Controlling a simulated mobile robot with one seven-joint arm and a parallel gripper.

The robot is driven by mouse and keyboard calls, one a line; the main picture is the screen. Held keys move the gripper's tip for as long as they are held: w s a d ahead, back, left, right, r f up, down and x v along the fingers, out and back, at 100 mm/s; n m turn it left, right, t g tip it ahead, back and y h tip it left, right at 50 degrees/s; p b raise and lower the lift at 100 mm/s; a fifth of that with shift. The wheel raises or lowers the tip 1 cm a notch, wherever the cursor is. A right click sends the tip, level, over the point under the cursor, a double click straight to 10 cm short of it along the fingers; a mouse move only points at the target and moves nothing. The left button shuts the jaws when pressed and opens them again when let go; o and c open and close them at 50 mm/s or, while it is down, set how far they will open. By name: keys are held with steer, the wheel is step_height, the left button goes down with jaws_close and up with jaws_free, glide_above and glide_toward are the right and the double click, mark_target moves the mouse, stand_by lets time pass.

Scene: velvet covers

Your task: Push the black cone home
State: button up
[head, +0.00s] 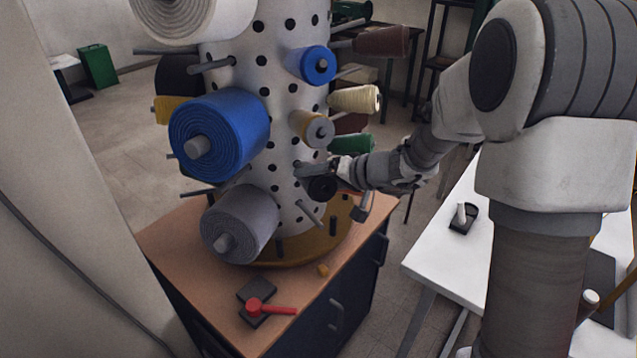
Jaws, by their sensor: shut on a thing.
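The black cone (322,188) is small and dark, with its round end toward the camera, low on the right side of the white pegged column (285,105). My gripper (318,172) reaches in from the right and is shut on the cone at its upper edge. The fingers partly cover the cone and are small in this view. How far the cone sits along its peg, and whether it touches the column, I cannot tell.
Blue (222,135), grey (240,225), tan (312,130) and green (352,143) cones and bare pegs surround the spot. The column stands on a round wooden base (290,258) atop a cabinet. A red-handled tool (268,308) lies in front. A white table (440,258) is at right.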

steer(key=shift+w+a+f+b, duration=0.15)
steer(key=shift+w+a+b, duration=0.2)
steer(key=shift+w, duration=0.45)
steer(key=o, duration=1.3)
